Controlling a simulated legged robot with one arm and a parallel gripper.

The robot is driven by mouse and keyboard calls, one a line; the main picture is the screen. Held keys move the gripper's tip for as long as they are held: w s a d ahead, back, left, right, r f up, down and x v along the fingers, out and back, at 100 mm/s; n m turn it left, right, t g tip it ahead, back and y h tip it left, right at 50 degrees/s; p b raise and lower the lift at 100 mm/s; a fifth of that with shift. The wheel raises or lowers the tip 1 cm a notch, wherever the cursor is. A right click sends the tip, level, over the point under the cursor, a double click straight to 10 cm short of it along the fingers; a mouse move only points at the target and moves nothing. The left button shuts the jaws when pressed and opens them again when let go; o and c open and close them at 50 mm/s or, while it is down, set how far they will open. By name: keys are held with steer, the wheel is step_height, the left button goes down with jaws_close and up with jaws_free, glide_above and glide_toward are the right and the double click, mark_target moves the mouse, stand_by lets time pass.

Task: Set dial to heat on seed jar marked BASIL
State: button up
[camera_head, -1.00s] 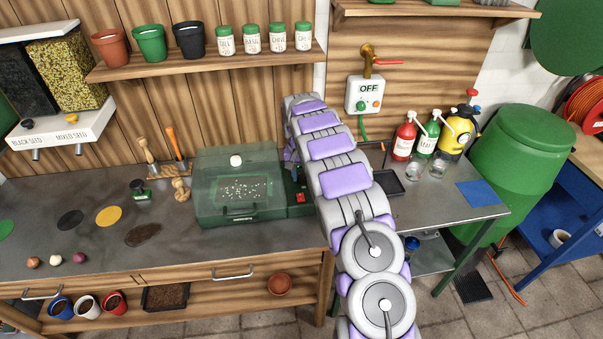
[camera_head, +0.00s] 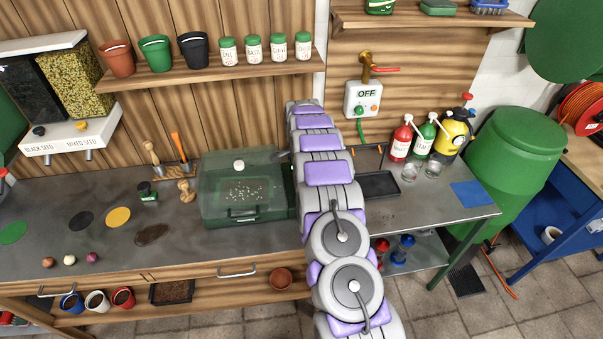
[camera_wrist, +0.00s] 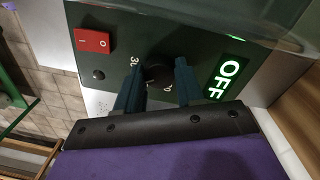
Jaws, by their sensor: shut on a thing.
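My gripper (camera_wrist: 160,70) is shut on the dark dial (camera_wrist: 158,78), with one finger on each side, in the wrist view. The dial is on the green control panel of the clear-lidded seed propagator (camera_head: 243,213). A lit display reading OFF (camera_wrist: 229,77) is right of the dial, and a red rocker switch (camera_wrist: 92,41) is at upper left. White figures beside the dial are partly hidden by the fingers. The BASIL jar (camera_head: 253,51), white with a green lid, stands second from left among the shelf jars. Its small print is unreadable. In the head view my arm hides the gripper and panel.
A wall box marked OFF (camera_head: 363,98) hangs above the bench beside a brass tap (camera_head: 366,66). Spray bottles (camera_head: 425,137) and a black tray (camera_head: 376,185) are right of my arm. Wooden tools (camera_head: 175,172) stand left of the propagator.

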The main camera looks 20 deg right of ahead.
steer(key=m+p, duration=0.2)
steer(key=m, duration=0.1)
steer(key=m+p, duration=0.2)
steer(key=m, duration=0.1)
steer(key=shift+w+r, duration=0.15)
steer(key=shift+r, duration=0.05)
steer(key=shift+m, duration=0.4)
steer(key=o, duration=1)
steer(key=shift+f, duration=0.15)
steer(key=r, duration=1.1)
steer(key=w+r+p, duration=0.1)
steer(key=r, duration=0.5)
steer(key=shift+d+r, duration=0.15)
steer(key=shift+d, duration=0.1)
